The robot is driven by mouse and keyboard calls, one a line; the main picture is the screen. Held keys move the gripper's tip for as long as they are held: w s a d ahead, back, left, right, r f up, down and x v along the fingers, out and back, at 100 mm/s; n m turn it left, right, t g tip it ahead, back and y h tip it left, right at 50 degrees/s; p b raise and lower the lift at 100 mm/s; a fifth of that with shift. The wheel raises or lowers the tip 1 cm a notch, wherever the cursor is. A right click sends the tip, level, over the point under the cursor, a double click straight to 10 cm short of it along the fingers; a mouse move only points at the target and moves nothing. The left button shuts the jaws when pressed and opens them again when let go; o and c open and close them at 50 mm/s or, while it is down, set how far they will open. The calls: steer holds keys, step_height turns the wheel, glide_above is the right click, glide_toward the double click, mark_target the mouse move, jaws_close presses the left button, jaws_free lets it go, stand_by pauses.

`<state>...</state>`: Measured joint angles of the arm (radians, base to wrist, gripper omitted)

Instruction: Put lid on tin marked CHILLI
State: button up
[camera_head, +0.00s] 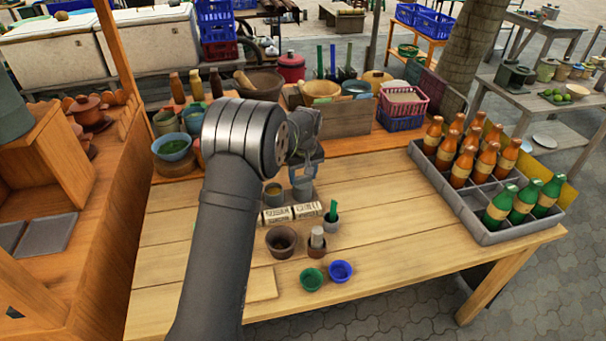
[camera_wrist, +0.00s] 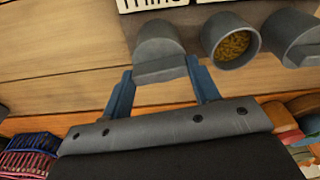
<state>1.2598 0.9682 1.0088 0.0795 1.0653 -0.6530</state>
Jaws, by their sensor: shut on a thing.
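My gripper (camera_head: 305,163) is over the right one of two small grey tins in the head view; its blue fingers (camera_wrist: 163,80) show in the wrist view. They are closed on a flat grey lid (camera_wrist: 162,69), seen nearly edge-on. A grey tin (camera_wrist: 158,38) is right behind the lid in the wrist view; whether they touch I cannot tell. Beside it is an open tin (camera_wrist: 231,43) with golden-brown contents, also in the head view (camera_head: 273,198). White label cards (camera_head: 276,215) (camera_head: 307,210) lie in front of the tins; their words are not clearly readable.
Nearby are a brown bowl (camera_head: 281,242), a small pot with a pale stick (camera_head: 316,246), a green cup (camera_head: 311,279) and a blue cup (camera_head: 340,271). A bottle crate (camera_head: 480,222) stands at right. Baskets (camera_head: 402,105) and bowls line the back. The front-right tabletop is clear.

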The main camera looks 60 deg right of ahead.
steer(key=o, duration=1.5)
steer(key=shift+c, duration=0.2)
steer(key=shift+r, duration=3.5)
step_height(320, 180, up, 5)
